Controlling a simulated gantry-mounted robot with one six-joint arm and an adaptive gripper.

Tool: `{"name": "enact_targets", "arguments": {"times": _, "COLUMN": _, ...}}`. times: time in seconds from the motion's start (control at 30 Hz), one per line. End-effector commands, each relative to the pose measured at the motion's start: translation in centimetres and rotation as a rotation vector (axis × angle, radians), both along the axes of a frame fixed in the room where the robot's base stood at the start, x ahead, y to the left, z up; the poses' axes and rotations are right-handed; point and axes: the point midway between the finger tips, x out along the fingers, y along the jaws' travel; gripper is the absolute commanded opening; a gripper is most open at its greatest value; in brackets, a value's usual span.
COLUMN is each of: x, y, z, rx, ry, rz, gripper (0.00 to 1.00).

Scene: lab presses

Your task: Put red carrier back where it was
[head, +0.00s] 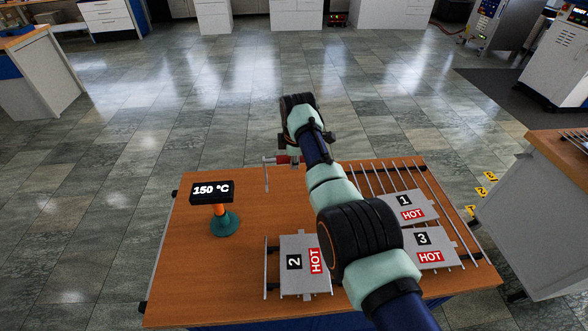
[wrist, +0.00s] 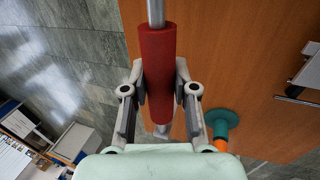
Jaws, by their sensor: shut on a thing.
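The red carrier shows as a red cylindrical grip (wrist: 157,60) with a metal rod running out of it. My gripper (wrist: 160,78) is shut on this red grip, with one finger on each side. In the head view a small part of the red grip (head: 283,159) shows next to my gripper (head: 292,152), with thin metal rods (head: 266,172) to its left. The carrier is near the far edge of the wooden table (head: 200,275). My arm hides part of it, and its height above the table is hard to tell.
Grey plates marked 1 (head: 397,203), 2 (head: 292,280) and 3 (head: 440,258) bear HOT labels. Parallel metal rods (head: 428,180) form a rack at the right. A 150 °C display (head: 212,191) stands on a green base (head: 224,224). The table's left front is clear.

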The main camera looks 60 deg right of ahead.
Motion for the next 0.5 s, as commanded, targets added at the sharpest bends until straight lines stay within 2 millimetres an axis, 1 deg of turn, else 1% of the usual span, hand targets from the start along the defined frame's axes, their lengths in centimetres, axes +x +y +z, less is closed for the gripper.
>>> {"name": "enact_targets", "arguments": {"times": 0.03, "x": 0.0, "y": 0.0, "z": -1.5, "rx": 0.0, "ry": 0.0, "rz": 0.0, "gripper": 0.0}}
{"name": "enact_targets", "arguments": {"times": 0.1, "x": 0.0, "y": 0.0, "z": -2.9, "rx": 0.001, "ry": 0.001, "rz": 0.0, "gripper": 0.0}}
{"name": "enact_targets", "arguments": {"times": 0.13, "x": 0.0, "y": 0.0, "z": -3.3, "rx": 0.0, "ry": 0.0, "rz": 0.0, "gripper": 0.0}}
{"name": "enact_targets", "arguments": {"times": 0.2, "x": 0.0, "y": 0.0, "z": -3.6, "rx": -0.003, "ry": -0.002, "rz": 0.0, "gripper": 0.0}}
{"name": "enact_targets", "arguments": {"times": 0.4, "x": 0.0, "y": 0.0, "z": -3.5, "rx": -0.003, "ry": -0.002, "rz": 0.0, "gripper": 0.0}}
{"name": "enact_targets", "arguments": {"times": 0.5, "x": 0.0, "y": 0.0, "z": -3.7, "rx": -0.002, "ry": -0.001, "rz": 0.0, "gripper": 0.0}}
